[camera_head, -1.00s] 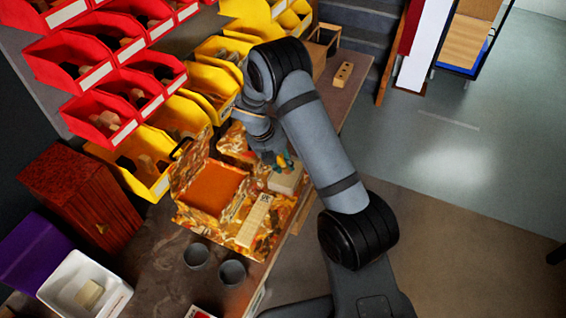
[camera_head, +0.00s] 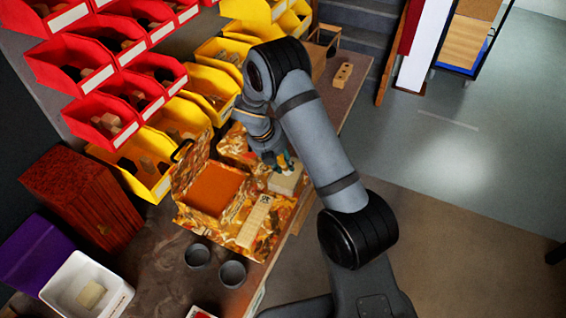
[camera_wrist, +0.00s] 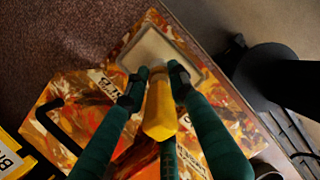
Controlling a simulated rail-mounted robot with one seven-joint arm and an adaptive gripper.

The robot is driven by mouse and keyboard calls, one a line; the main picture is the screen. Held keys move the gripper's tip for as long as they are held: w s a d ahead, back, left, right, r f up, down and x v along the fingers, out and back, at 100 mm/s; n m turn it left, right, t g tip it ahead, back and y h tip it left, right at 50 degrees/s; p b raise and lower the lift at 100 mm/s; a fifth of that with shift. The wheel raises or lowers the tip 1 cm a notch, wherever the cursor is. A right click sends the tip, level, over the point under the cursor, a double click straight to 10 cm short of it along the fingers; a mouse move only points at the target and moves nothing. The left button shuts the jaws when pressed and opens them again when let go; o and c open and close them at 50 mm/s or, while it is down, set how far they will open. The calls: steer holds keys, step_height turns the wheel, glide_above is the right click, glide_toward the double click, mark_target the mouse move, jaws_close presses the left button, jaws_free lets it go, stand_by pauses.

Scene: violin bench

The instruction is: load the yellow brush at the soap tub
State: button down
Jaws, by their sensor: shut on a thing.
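My gripper (camera_wrist: 160,72) has green fingers and is shut on the yellow brush (camera_wrist: 160,108), whose yellow handle points toward the wrist camera. The brush's far end is hidden by the fingers and handle. A deeper white tub (camera_head: 122,300) with a cream block stands at the lower left. I cannot read a soap label on either.
A patterned open case (camera_head: 192,216) with an orange lining lies left of my gripper. Two grey cups (camera_head: 232,273) stand in front of it. Red bins (camera_head: 70,62) and yellow bins (camera_head: 212,83) line the back. The bench's edge is close on the right.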

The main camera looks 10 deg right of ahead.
steer(key=shift+r+p, duration=2.9)
steer(key=shift+r, duration=0.35)
